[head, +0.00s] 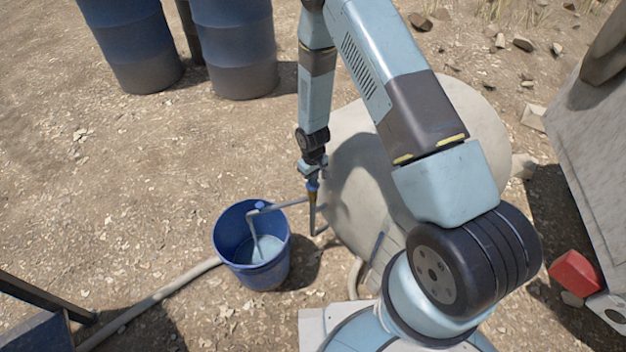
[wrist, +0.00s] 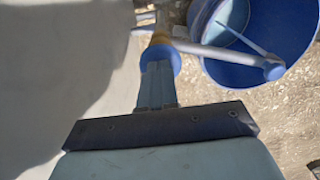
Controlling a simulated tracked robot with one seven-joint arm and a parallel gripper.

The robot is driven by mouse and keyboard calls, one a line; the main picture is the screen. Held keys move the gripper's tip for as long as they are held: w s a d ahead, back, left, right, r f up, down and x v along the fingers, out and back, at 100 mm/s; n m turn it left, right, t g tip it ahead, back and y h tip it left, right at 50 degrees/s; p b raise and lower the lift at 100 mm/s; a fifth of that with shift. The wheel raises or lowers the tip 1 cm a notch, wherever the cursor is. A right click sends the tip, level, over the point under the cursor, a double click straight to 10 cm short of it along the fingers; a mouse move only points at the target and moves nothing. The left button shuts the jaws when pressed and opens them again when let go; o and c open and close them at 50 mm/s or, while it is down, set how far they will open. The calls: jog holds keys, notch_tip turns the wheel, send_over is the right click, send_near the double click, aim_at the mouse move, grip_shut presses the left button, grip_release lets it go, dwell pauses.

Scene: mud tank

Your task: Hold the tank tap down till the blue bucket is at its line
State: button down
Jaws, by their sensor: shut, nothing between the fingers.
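The blue bucket (head: 228,236) stands upright on the ground left of the pale rounded tank (head: 360,165); its rim also shows in the wrist view (wrist: 283,75). The tank tap's spout (head: 278,206) reaches out over the bucket. A thin pale stream (head: 254,236) runs from the spout's end into pale water (head: 268,247) in the bucket. I cannot make out the bucket's line. My gripper (head: 313,184) is shut and points down on top of the brass-coloured tap (head: 312,198). In the wrist view its blue tips (wrist: 161,60) seem to touch the tap; they partly hide it.
Blue barrels (head: 232,45) stand at the back left. A pale hose (head: 160,295) lies on the ground left of the bucket. A grey slab-like block (head: 600,150) and a red object (head: 575,272) are at the right. The ground left of the bucket is mostly clear.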

notch_tip(320, 180, up, 14)
jog(key=shift+f, duration=0.2)
dwell(0.4)
dwell(0.4)
jog(key=s+d+r+m+t, duration=0.1)
jog(key=d+r, duration=0.2)
jog(key=r, duration=0.7)
jog(key=s+d+r+m+t, duration=0.1)
jog(key=d+r, duration=0.3)
jog(key=r, duration=0.5)
jog(key=s+d+r+m+t, duration=0.1)
jog(key=s+d+r, duration=0.15)
jog(key=r, duration=0.75)
jog(key=s+d+r+m+t, duration=0.1)
jog(key=s+d+r, duration=0.3)
jog(key=s+r, duration=0.4)
jog(key=s+d+r+m+t, duration=0.1)
jog(key=s+d+r, duration=0.4)
jog(key=s, duration=0.8)
notch_tip(320, 180, up, 4)
jog(key=shift+f+m+t, duration=0.15)
jog(key=shift+m+t, duration=0.15)
jog(key=shift+m, duration=0.6)
jog(key=shift+s+a, duration=0.1)
jog(key=shift+a, duration=0.05)
